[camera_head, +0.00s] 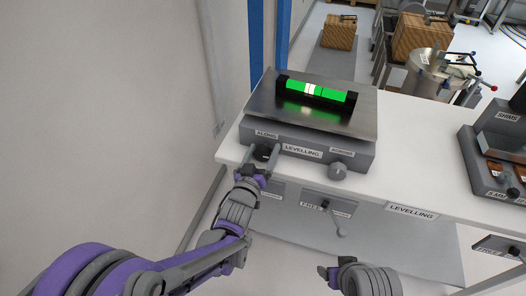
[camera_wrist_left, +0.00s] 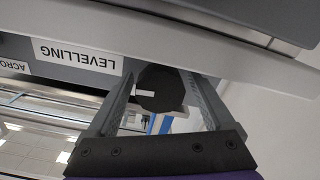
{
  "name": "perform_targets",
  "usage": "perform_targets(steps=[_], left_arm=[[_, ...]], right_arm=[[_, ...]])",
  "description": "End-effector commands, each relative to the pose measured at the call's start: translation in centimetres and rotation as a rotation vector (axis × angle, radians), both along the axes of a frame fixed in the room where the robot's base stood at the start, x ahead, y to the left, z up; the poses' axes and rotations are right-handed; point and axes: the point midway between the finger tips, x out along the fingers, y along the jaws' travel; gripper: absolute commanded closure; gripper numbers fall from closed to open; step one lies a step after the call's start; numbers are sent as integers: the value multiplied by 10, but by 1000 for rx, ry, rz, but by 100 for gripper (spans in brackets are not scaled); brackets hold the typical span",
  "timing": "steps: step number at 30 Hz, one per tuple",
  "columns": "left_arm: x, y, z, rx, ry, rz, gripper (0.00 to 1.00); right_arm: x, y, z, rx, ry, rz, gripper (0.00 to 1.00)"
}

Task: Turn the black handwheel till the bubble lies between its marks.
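The black handwheel (camera_wrist_left: 160,88) has a white pointer mark and sits on the front of the levelling block (camera_head: 308,147), under the ALONG label. The spirit level's green vial (camera_head: 333,95) lies in a black holder on the block's top plate. Its whitish bubble (camera_head: 311,90) lies a little left of the vial's middle, near thin dark marks. The picture is too small to tell exactly how bubble and marks line up. My right gripper (camera_head: 334,276) is low at the bottom, its fingers unclear.
A grey knob (camera_head: 338,170) sits under the ACROSS label on the same block. The white bench (camera_head: 420,160) has bare room right of it. A dark SHIMS unit (camera_head: 497,150) stands at the right. A FREE-labelled panel with a lever (camera_head: 340,230) hangs below.

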Motion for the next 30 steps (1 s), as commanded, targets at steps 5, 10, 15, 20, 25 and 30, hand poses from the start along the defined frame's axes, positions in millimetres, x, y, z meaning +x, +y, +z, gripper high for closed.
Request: perform_targets(steps=[5, 10, 15, 20, 25, 30], left_arm=[[0, 0, 0, 1, 0, 0, 7], [-2, 1, 0, 1, 0, 0, 7], [-21, 7, 0, 2, -2, 0, 7], [-53, 17, 0, 1, 0, 0, 7], [-83, 27, 0, 1, 0, 0, 7], [-99, 32, 0, 1, 0, 0, 7]], right_arm=[[0, 0, 0, 0, 0, 0, 30], [0, 0, 0, 0, 0, 0, 30], [0, 0, -1, 0, 0, 0, 30], [0, 0, -1, 0, 1, 0, 30], [0, 0, -2, 0, 1, 0, 30], [0, 0, -3, 0, 1, 0, 30]])
